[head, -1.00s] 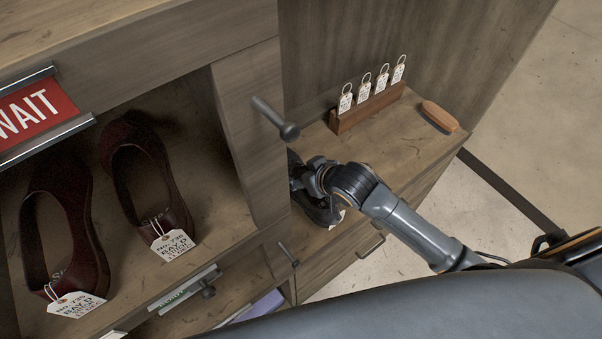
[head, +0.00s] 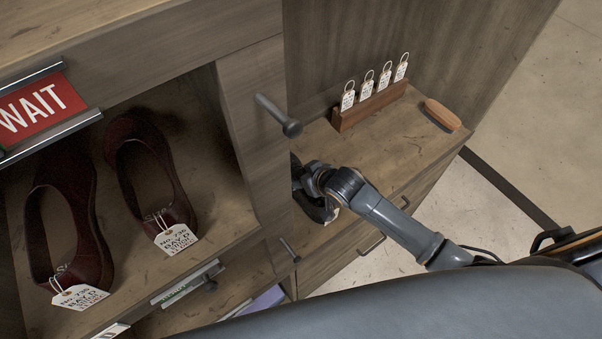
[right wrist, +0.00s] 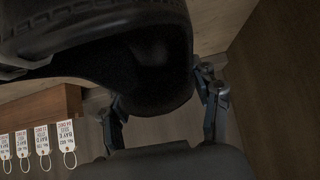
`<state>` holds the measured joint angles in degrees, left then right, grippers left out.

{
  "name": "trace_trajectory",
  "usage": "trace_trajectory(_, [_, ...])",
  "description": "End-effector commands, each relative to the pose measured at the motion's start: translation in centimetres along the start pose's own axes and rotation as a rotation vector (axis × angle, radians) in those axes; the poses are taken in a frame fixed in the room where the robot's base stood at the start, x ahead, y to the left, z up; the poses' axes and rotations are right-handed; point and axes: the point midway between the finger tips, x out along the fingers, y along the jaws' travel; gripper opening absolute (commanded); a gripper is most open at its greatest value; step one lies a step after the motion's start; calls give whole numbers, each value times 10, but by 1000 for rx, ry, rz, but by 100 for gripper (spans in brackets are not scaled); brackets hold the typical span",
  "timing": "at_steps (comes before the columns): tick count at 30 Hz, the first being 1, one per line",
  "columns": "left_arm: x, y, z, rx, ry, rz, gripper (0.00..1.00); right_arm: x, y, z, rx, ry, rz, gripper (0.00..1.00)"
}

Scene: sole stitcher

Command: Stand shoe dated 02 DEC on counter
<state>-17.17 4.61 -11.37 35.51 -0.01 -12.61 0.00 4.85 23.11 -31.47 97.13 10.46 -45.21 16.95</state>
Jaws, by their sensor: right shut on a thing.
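A dark shoe (right wrist: 150,60) fills much of the right wrist view, between the fingers of my right gripper (right wrist: 165,110). The gripper is shut on it. In the head view my right gripper (head: 308,182) is low over the left part of the counter (head: 385,145), beside the cabinet's side panel. Only part of the dark shoe (head: 318,210) shows there, behind the gripper, with a bit of white tag at its edge. I cannot read a date on that tag. I cannot tell whether the shoe touches the counter. My left gripper is not in view.
A wooden rack (head: 368,108) with several white tags stands at the back of the counter, and a brush (head: 442,115) lies near its right end. Two dark red shoes (head: 150,180) with tags sit in the cabinet under a red WAIT sign (head: 38,108). Knobs (head: 278,115) stick out from the cabinet.

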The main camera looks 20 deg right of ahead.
Motion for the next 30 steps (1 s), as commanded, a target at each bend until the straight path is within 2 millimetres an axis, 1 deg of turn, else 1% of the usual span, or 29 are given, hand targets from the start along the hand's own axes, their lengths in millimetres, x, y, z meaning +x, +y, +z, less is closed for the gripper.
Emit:
trace_trajectory(1, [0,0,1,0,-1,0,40,0,0,1,0,0,0,68])
trace_trajectory(2, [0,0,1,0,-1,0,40,0,0,1,0,0,0,74])
trace_trajectory(3, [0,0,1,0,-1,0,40,0,0,1,0,0,0,82])
trace_trajectory(4, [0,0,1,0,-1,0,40,0,0,1,0,-1,0,86])
trace_trajectory(13, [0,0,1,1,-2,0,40,0,0,0,0,-1,0,86])
trace_trajectory(17, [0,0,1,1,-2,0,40,-5,0,-1,0,0,0,86])
trace_trajectory(20, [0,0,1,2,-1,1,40,-17,0,-1,0,1,0,86])
trace_trajectory(23, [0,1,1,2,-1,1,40,-35,0,0,-2,0,0,86])
trace_trajectory(30, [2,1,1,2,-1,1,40,-84,0,0,-1,0,0,86])
